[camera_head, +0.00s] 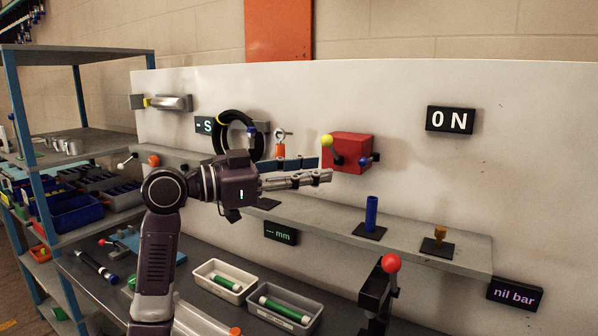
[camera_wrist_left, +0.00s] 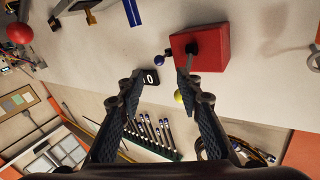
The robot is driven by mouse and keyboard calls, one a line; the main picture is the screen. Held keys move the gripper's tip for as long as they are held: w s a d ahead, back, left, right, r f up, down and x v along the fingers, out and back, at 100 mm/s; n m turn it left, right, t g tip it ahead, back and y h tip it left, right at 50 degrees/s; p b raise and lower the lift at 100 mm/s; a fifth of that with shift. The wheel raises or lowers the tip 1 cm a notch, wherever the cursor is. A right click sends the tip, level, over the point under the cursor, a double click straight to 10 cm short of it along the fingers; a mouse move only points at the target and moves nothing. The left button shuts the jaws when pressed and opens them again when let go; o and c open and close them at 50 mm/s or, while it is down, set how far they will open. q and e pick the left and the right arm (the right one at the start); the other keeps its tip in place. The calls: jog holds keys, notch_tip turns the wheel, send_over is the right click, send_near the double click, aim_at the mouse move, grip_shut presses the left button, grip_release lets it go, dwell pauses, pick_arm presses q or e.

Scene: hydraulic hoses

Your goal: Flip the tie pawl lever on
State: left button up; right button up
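A red box (camera_head: 348,152) on the white wall panel carries a short lever with a yellow ball (camera_head: 327,140) at left and a blue ball (camera_head: 364,161) at right. I cannot tell which lever is the tie pawl lever. A black sign (camera_head: 450,120) to the right reads "0N". My left gripper (camera_head: 328,177) is just below and in front of the red box. In the left wrist view the fingers of my left gripper (camera_wrist_left: 157,82) are apart with nothing held. The yellow ball (camera_wrist_left: 179,96) shows beside one fingertip; contact is unclear. My right gripper is not in view.
A grey shelf (camera_head: 465,258) below the box holds a blue cylinder (camera_head: 371,213) and a brass-coloured fitting (camera_head: 439,234). A red-ball lever (camera_head: 390,263) stands at front right. Two trays (camera_head: 285,318) with green cylinders are on the bench. The panel around the sign is clear.

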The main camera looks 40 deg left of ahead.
pick_arm(q)
jog(key=shift+v, duration=1.4)
jog(key=shift+r, duration=0.1)
